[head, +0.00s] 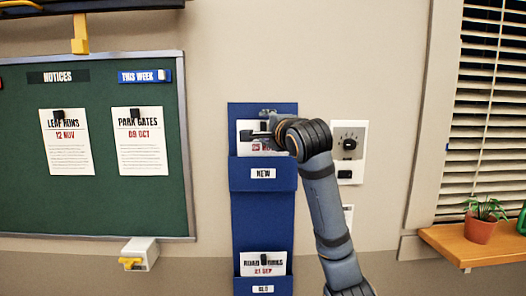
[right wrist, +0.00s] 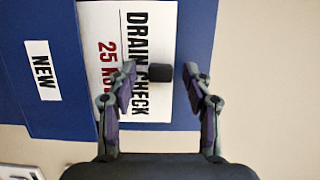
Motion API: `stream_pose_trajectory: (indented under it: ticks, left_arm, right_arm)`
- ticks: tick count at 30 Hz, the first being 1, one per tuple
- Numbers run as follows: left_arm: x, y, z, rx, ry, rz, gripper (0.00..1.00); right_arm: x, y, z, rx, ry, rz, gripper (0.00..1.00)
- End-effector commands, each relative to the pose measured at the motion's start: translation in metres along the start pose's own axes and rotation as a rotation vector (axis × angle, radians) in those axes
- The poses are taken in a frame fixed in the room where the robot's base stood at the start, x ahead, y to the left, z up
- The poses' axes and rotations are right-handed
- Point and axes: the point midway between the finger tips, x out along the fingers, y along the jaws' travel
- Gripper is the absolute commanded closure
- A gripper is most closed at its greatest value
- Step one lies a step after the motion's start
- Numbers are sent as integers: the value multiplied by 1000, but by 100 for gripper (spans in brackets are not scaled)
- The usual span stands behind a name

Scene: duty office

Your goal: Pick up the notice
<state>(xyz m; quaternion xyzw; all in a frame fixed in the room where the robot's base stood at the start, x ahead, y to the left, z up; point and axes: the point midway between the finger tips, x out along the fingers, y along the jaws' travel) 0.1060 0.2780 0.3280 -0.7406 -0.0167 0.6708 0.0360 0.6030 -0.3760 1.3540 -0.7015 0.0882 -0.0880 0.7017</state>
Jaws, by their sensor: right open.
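The notice in the upper pocket of the blue wall holder is a white card (head: 244,148) with a date in red, partly hidden by my right gripper (head: 262,127). In the right wrist view the notice (right wrist: 103,30) reads "DRAIN CHECK" and bears a black block (right wrist: 159,73). My right gripper (right wrist: 166,78) is open, with one finger on each side of the block. The finger on the left overlaps the card in the picture; I cannot tell whether it touches. The pocket (head: 263,181) is labelled "NEW". My left gripper is not in view.
A lower pocket labelled "OLD" (head: 263,289) holds another notice (head: 250,267). A green board (head: 100,205) at left carries two notices with black blocks. A dial panel (head: 348,150) is right of the holder. A wooden shelf (head: 480,245) with a potted plant (head: 481,228) is further right.

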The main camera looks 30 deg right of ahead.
Motion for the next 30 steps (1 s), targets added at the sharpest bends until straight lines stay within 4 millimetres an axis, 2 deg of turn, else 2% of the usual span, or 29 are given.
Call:
stream_pose_trajectory:
  ticks: [3,14,25,27,30]
  left_arm:
    - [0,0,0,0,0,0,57]
    - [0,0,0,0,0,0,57]
    - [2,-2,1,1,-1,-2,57]
    - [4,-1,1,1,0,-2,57]
    - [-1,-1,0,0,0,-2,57]
  right_arm:
    - [0,0,0,0,0,0,52]
    - [-1,0,0,0,0,0,100]
    - [-3,-3,1,1,0,0,100]
    - [-5,-10,1,3,0,-3,100]
    - [-5,-29,1,5,-1,-2,100]
